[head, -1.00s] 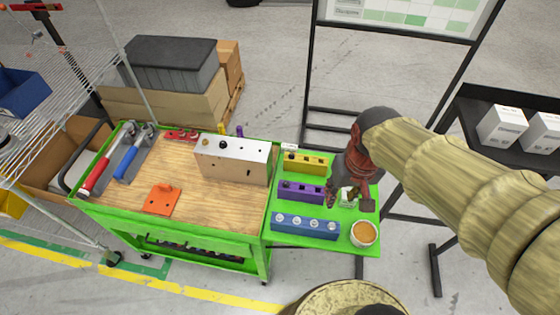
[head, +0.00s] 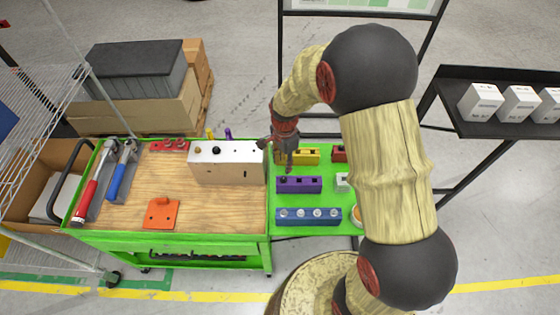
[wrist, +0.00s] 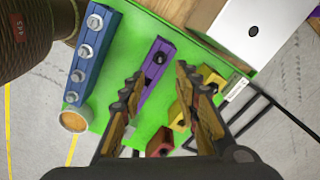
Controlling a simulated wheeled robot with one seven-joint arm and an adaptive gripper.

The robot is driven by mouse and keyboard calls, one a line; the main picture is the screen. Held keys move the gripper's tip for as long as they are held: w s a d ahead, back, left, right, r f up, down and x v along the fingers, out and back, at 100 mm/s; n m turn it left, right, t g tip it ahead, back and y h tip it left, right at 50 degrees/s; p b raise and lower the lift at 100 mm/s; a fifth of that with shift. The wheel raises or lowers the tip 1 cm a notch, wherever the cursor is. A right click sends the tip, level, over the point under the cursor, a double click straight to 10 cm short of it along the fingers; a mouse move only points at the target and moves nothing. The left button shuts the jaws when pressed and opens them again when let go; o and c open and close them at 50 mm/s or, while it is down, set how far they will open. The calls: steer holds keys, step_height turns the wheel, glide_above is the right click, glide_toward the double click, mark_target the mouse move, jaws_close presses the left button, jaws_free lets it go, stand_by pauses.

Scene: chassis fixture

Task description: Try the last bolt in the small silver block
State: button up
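A small pale silver block (head: 342,182) sits on the green side shelf at the right end of the purple block, partly hidden behind my arm. I cannot make out a bolt in it. The large silver chassis block (head: 227,175) stands on the wooden cart top, with a brown and a black fitting on its upper face. My gripper (head: 287,162) is above the shelf by the left end of the yellow block (head: 306,157).
The purple block (head: 299,184) and the blue block (head: 308,214) with several silver bolts share the shelf. A red block (head: 338,154) is at the back. An orange-filled cup (wrist: 73,121) stands by the blue block. An orange plate (head: 160,214) lies on the cart.

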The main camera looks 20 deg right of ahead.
mark_target(284, 178)
steer(key=shift+f+b, duration=2.1)
steer(key=shift+f, duration=0.9)
steer(key=shift+f, duration=0.2)
steer(key=shift+f+b, duration=0.95)
steer(key=shift+f, duration=0.6)
steer(key=shift+r, duration=0.2)
steer(key=shift+c, duration=1.2)
jaws_close()
